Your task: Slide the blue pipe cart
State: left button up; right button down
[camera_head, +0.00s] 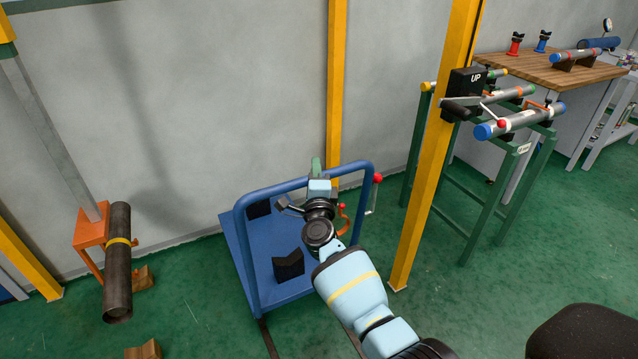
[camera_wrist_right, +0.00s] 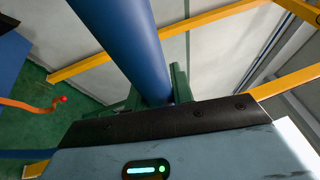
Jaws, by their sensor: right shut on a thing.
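The blue pipe cart (camera_head: 245,255) stands on the green floor near the grey wall, with an upright blue tube handle (camera_head: 265,192). Black notched blocks (camera_head: 289,265) sit on its deck. My right gripper (camera_head: 316,172) is at the top bar of the handle and shut on it. In the right wrist view the blue handle bar (camera_wrist_right: 130,35) runs down between the green fingers. My right forearm hides part of the cart's right side. My left gripper is not in view.
A yellow post (camera_head: 436,150) bears a black "UP" box (camera_head: 466,85) with a crank. Green pipe racks (camera_head: 485,215) stand at right. Floor between cart and dark pipe is mostly clear.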

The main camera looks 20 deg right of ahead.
jog(key=shift+w+r, duration=0.2)
jog(key=shift+w, duration=0.2)
jog(key=c, duration=1.6)
grip_release()
jog(key=o, duration=0.4)
jog(key=shift+w+a+f, duration=0.1)
jog(key=shift+w+f, duration=0.05)
jog(key=shift+w, duration=0.1)
jog(key=shift+s, duration=0.15)
